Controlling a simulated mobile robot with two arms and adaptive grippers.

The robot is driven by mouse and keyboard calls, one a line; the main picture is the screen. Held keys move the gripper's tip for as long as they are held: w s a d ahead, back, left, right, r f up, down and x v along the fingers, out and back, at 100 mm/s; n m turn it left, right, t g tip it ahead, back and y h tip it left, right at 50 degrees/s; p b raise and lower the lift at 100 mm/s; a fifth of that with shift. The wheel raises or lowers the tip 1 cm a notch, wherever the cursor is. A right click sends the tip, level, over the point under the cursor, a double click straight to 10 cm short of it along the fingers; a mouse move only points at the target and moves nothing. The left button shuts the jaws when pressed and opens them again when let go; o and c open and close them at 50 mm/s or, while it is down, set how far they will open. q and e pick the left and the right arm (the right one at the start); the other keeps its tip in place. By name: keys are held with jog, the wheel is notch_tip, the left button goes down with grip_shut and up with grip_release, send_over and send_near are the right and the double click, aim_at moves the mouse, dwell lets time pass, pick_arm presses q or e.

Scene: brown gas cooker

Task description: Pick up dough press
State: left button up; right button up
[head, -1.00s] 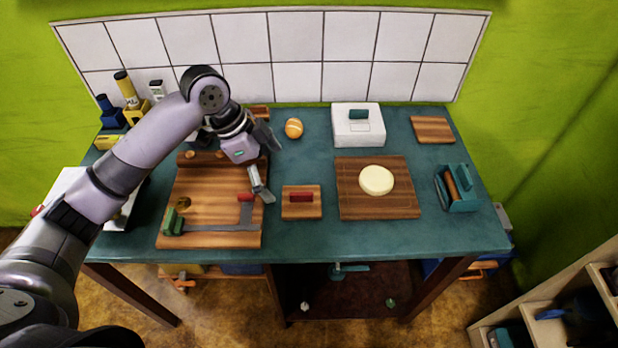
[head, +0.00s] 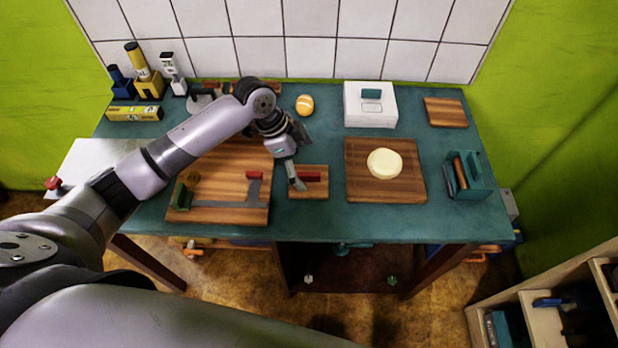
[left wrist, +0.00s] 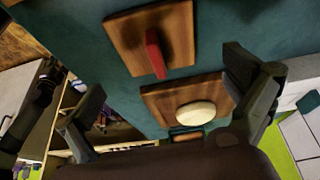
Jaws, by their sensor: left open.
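The dough press appears to be the small square wooden board (head: 308,189) with a red handle (head: 312,176), lying on the teal table. It also shows in the left wrist view as a wooden board (left wrist: 180,25) with an upright red handle (left wrist: 154,54). My left gripper (head: 299,160) is open and empty, close to the press at its left and back side. In the left wrist view its fingers (left wrist: 165,78) are spread wide, with the red handle lying between and beyond them. I cannot see contact. My right gripper is not in view.
A large cutting board (head: 235,214) with a green-handled tool lies left of the press. A board (head: 352,193) with pale dough (head: 384,163) lies to the right. A teal caddy (head: 470,187), a white box (head: 370,105) and an orange ball (head: 305,105) stand around.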

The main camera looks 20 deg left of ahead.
aim_at(307, 173)
pick_arm(q)
jog(key=shift+d+f, duration=0.15)
jog(key=shift+f, duration=0.3)
jog(key=p+x, duration=0.1)
jog(key=x, duration=0.2)
jog(key=shift+s+f+p, duration=0.1)
jog(key=shift+f+p, duration=0.2)
jog(key=shift+d+f, duration=0.1)
jog(key=shift+f, duration=0.2)
jog(key=c, duration=1.2)
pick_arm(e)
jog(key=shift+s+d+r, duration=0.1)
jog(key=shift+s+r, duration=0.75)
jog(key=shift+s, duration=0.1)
pick_arm(q)
jog(key=shift+r, duration=0.1)
notch_tip(307, 173, up, 20)
jog(key=b, duration=0.3)
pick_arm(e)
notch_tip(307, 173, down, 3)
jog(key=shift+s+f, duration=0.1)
